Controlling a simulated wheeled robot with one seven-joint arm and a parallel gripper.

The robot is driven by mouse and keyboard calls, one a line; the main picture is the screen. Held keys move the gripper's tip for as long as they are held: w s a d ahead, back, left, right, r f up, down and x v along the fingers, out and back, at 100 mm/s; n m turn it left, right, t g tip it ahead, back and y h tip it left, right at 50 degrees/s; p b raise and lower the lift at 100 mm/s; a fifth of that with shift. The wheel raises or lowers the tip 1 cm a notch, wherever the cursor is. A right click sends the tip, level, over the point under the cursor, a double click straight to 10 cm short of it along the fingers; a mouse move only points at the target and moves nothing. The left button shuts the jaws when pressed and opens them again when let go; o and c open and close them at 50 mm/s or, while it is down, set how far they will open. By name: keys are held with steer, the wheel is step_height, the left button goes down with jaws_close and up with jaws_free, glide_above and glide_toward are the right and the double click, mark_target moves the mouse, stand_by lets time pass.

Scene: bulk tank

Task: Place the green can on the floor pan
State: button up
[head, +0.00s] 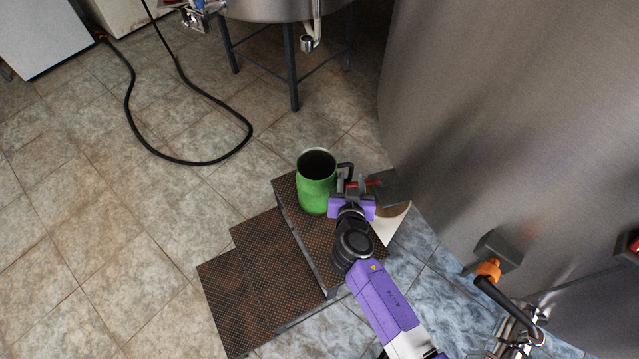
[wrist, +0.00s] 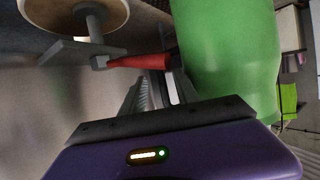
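The green can (head: 317,190) stands upright at the top of the brown steps, its dark open mouth facing up and a black handle on its right. It also fills the upper right of the wrist view (wrist: 228,50). My gripper (head: 350,186) is right beside the can at its handle side. In the wrist view its grey fingers (wrist: 160,92) are close together just left of the can. The grip on the handle is hidden, so I cannot tell whether they hold it. A white round vessel with a tan inside (head: 393,224), possibly the floor pan, is partly hidden right of my gripper.
Brown textured steps (head: 243,300) descend to the lower left. A large steel tank (head: 510,130) fills the right side. A grey valve with a red handle (wrist: 138,62) sits close to my fingers. A black hose (head: 180,161) lies on the tiles.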

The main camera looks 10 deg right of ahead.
mark_target(350, 176)
steer(key=shift+x, duration=1.6)
steer(key=shift+r, duration=0.1)
steer(key=shift+a, duration=0.1)
jaws_close()
